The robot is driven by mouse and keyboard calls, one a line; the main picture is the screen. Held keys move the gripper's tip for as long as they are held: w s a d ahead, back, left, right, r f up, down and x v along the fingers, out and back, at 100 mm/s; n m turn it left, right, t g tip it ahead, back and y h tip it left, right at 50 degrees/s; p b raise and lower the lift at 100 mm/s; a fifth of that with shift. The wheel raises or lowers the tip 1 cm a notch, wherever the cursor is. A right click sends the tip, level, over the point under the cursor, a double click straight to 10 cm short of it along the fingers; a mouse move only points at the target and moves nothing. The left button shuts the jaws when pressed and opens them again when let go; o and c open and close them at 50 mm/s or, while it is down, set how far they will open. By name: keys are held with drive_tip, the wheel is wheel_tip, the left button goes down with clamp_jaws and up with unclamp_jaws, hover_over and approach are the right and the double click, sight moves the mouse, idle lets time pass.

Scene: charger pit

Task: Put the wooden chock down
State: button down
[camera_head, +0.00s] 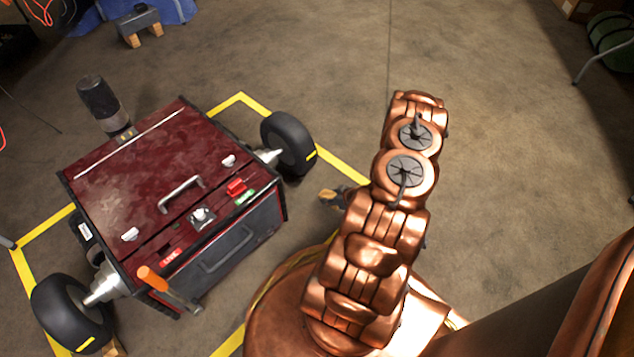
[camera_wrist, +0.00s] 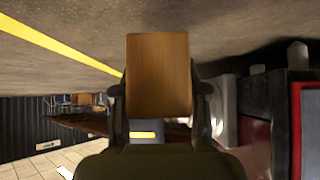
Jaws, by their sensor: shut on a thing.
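My gripper (camera_wrist: 160,95) is shut on the wooden chock, with a dark finger on each side of it. The chock (camera_wrist: 158,72) is a plain brown block in the middle of the wrist view, which looks upside down. A dark tyre with a yellow mark (camera_wrist: 145,135) shows behind it. In the head view my gripper (camera_head: 332,196) is mostly hidden by my copper arm, and a small orange-brown bit of what it holds shows. It is low over the floor, right of the cart's far-right wheel (camera_head: 288,143). I cannot tell whether the chock touches floor or tyre.
The dark red cart (camera_head: 170,190) stands inside a yellow floor outline (camera_head: 342,165). An orange-handled tool (camera_head: 165,287) sticks out at its front. Another wooden block (camera_head: 112,346) lies by the near-left wheel (camera_head: 70,315). The floor behind and right of my arm is clear.

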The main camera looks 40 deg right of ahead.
drive_tip(key=w+d+b, duration=0.1)
drive_tip(key=w, duration=0.2)
drive_tip(key=w+d+b, duration=0.1)
drive_tip(key=w, duration=0.3)
drive_tip(key=w+d+f+b, duration=0.1)
drive_tip(key=w+d, duration=0.1)
drive_tip(key=w, duration=0.1)
drive_tip(key=shift+w, duration=0.3)
wheel_tip(320, 180, down, 4)
drive_tip(key=shift+a+r+b, duration=0.15)
drive_tip(key=shift+b, duration=1.05)
drive_tip(key=shift+r, duration=0.1)
drive_tip(key=c, duration=0.6)
unclamp_jaws()
